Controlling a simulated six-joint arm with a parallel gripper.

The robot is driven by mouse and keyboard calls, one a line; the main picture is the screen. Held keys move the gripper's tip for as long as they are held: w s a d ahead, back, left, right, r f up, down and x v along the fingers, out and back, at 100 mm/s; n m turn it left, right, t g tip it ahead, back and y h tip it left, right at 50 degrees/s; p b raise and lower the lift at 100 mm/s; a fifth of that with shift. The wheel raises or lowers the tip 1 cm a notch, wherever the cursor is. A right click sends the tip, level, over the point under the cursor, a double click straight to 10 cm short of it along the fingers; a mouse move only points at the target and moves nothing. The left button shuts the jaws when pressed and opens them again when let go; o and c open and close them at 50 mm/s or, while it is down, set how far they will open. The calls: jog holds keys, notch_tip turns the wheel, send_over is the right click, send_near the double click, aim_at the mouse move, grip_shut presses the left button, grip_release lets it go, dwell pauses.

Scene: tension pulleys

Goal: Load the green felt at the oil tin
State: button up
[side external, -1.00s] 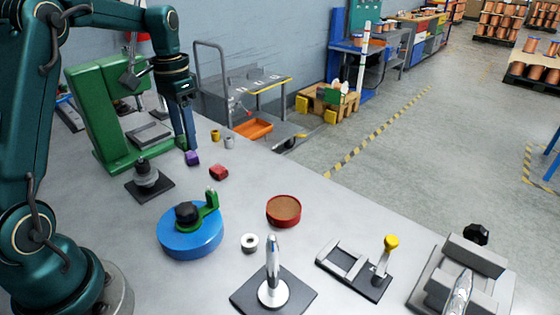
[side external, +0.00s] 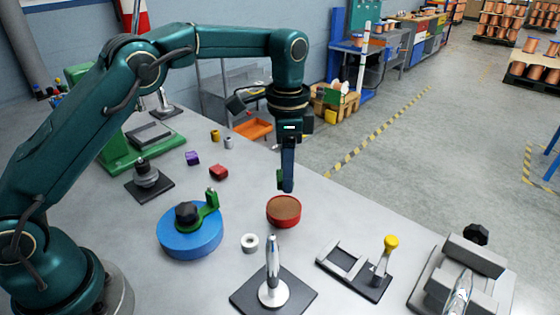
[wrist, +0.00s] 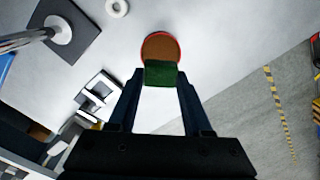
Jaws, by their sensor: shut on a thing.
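My gripper (side external: 286,184) is shut on the green felt (wrist: 160,73), a dark green block seen between the fingertips in the wrist view. In the side view the felt is a small green patch (side external: 281,178) at the fingertips. The oil tin (side external: 284,210) is a round, shallow red tin with a brown inside. My gripper is above the tin, with the felt apart from it in the side view. In the wrist view the felt overlaps the near edge of the oil tin (wrist: 160,45).
A purple block (side external: 192,158) and a red block (side external: 218,172) lie left of the tin. A blue disc (side external: 190,238) with a green arm, a white ring (side external: 250,243) and a metal post (side external: 272,275) stand nearer. A yellow-knobbed fixture (side external: 355,268) is at right.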

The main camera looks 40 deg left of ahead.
aim_at(285, 208)
jog(key=shift+f, duration=2.7)
jog(key=shift+a+f, duration=0.1)
jog(key=shift+f, duration=0.55)
jog(key=shift+r, duration=0.15)
jog(key=shift+r, duration=3.45)
